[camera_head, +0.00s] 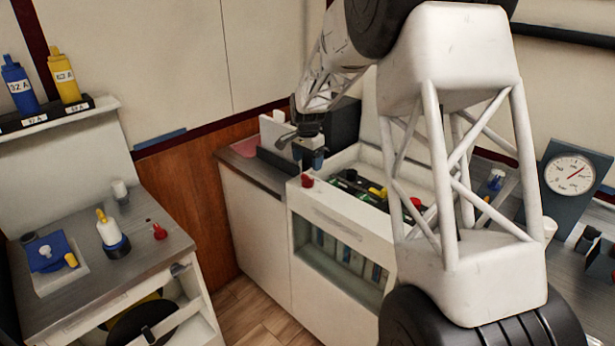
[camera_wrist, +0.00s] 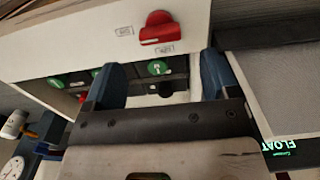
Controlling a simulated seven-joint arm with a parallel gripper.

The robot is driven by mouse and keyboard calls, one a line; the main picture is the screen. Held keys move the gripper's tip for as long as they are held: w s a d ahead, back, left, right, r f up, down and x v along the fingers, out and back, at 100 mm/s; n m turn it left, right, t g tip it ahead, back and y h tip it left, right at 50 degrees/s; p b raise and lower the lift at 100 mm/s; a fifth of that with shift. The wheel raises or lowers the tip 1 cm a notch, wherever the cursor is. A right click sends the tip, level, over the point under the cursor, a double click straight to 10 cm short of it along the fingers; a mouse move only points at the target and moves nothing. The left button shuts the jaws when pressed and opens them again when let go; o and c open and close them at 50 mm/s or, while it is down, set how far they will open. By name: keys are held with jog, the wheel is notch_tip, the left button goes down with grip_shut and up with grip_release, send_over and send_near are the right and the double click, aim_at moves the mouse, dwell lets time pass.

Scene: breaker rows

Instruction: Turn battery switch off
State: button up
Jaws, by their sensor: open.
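A red rotary switch knob (camera_wrist: 161,28) sits on a white panel (camera_wrist: 90,38) in the wrist view. Its bar lies roughly across the picture. Small labels are left of it and below it, too small to read. In the head view a red knob (camera_head: 307,181) shows at the white cabinet's front left corner; it seems the same knob. My gripper (camera_wrist: 163,62) has two blue fingers spread apart with nothing between them. The knob appears just beyond the fingertips, apart from them. In the head view my gripper (camera_head: 310,160) hangs just above the knob.
Green round batteries or caps (camera_wrist: 158,67) and dark parts lie in the recess beside the panel. A grey box with a green "FLOAT" display (camera_wrist: 281,146) is close on the right. A side bench (camera_head: 90,270) holds bottles and a red knob. A gauge (camera_head: 570,174) stands right.

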aim_at(308, 176)
jog(key=shift+f, duration=3.15)
jog(key=c, duration=0.9)
